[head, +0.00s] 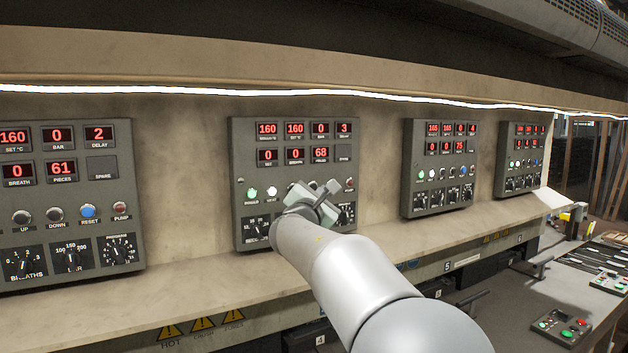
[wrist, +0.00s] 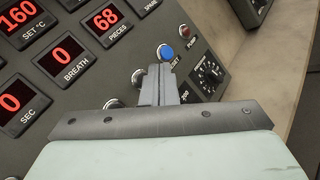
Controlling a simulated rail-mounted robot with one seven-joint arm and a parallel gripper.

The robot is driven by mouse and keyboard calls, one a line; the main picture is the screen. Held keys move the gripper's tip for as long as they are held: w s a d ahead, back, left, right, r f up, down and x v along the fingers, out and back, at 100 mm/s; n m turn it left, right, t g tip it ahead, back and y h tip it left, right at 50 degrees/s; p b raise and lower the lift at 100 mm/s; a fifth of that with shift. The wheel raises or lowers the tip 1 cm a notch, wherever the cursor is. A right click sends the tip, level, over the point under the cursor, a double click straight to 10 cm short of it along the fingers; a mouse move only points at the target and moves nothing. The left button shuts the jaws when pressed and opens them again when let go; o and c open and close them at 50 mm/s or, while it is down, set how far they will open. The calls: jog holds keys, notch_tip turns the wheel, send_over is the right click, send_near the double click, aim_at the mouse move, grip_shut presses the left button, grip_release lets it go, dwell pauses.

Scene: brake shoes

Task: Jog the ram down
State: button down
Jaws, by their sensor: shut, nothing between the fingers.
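The middle control panel (head: 240,150) has red displays above a row of buttons and knobs below. My gripper (head: 328,192) is in front of its button row, with the fingers shut and empty. In the wrist view the closed fingertips (wrist: 158,78) sit beside a silver button (wrist: 138,76), partly hidden by them. Its label is hidden; it is next to the blue RESET button (wrist: 165,53), where the left panel has its DOWN button (head: 55,214). Another silver button (wrist: 113,103) lies further left. I cannot tell whether the fingers touch any button.
Red PUMP button (wrist: 185,31) and a dial (wrist: 209,75) are close to the fingers. Similar panels stand at left (head: 130,190) and right (head: 440,125). A beige ledge (head: 180,285) runs below. A bench with a small button box (head: 562,326) is at lower right.

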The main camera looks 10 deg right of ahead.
jog(key=shift+w+a+f, duration=0.1)
jog(key=shift+w+a, duration=0.25)
jog(key=shift+w, duration=0.5)
dwell(1.5)
jog(key=shift+w+a, duration=0.1)
jog(key=shift+w, duration=0.3)
jog(key=shift+w+a+p, duration=0.2)
jog(key=shift+w+p, duration=0.15)
jog(key=shift+w, duration=0.05)
dwell(2.4)
dwell(1.0)
jog(key=shift+s+d+b, duration=0.3)
jog(key=shift+s+b, duration=0.5)
jog(key=shift+b, duration=0.1)
